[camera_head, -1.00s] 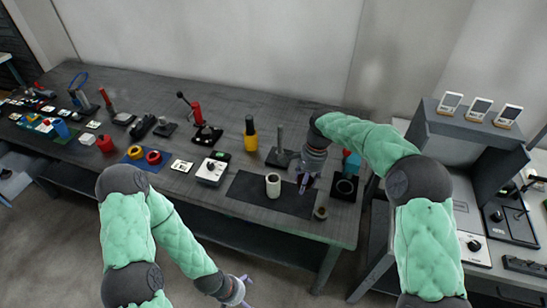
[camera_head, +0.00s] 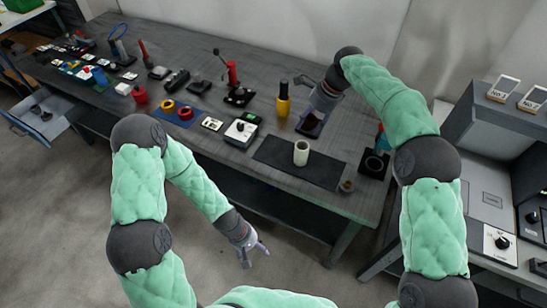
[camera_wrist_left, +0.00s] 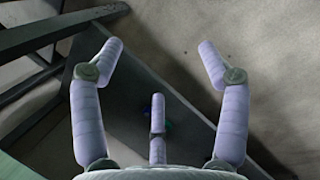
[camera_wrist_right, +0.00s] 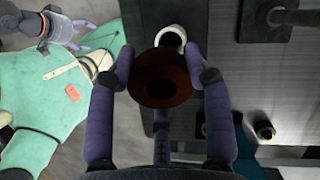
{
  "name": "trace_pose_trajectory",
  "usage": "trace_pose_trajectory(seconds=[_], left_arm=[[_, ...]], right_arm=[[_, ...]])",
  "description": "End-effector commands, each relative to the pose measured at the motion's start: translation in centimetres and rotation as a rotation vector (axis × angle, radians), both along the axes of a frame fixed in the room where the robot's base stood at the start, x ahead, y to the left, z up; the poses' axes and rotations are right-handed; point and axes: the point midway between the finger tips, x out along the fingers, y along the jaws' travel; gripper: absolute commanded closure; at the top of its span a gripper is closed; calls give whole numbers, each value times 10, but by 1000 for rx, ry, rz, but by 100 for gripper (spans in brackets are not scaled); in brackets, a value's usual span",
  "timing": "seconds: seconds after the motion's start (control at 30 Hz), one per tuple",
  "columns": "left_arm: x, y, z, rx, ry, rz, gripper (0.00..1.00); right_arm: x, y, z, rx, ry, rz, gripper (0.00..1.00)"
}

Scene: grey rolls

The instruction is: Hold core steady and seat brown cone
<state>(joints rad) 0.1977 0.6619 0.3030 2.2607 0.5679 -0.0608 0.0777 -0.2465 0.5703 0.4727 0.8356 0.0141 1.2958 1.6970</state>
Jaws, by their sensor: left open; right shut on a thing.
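The cream core (camera_head: 301,153) is a short hollow cylinder standing upright on the dark mat (camera_head: 272,150). It also shows in the right wrist view (camera_wrist_right: 172,36), partly covered by the cone. My right gripper (camera_head: 314,114) is above the bench, behind the core. In the right wrist view its fingers are shut on the brown cone (camera_wrist_right: 160,78), a dark round piece with a hollow middle, held apart from the bench. My left gripper (camera_head: 252,253) is open and empty, low in front of the bench; its spread fingers show in the left wrist view (camera_wrist_left: 160,75).
A yellow bottle-like tool (camera_head: 283,100) stands left of my right gripper. A small tan ring-like piece (camera_head: 346,186) sits near the bench's front right corner. A black square fixture (camera_head: 374,164) stands at the right end. A white box with a knob (camera_head: 240,133) is left of the mat.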

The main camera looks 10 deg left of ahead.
Motion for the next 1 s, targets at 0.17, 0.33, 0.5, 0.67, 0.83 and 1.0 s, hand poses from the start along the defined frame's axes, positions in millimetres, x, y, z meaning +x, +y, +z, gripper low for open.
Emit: trace_pose_trajectory(seconds=[0.17, 0.33, 0.5, 0.67, 0.83, 1.0], left_arm=[[25, -9, 24, -77, 77, 286, 24], [57, -24, 52, -202, 130, 553, 24], [100, -38, 89, -375, 158, 805, 24], [146, -44, 132, -576, 164, 1022, 24], [191, -40, 179, -788, 153, 1197, 24], [217, -33, 211, -936, 140, 1294, 24]], right_arm=[[0, 0, 1, 0, -2, 0, 94], [0, 0, 1, 0, -2, 0, 94], [0, 0, 1, 0, -2, 0, 94], [0, 0, 1, 0, -2, 0, 94], [0, 0, 1, 0, -2, 0, 94], [0, 0, 1, 0, -2, 0, 94]])
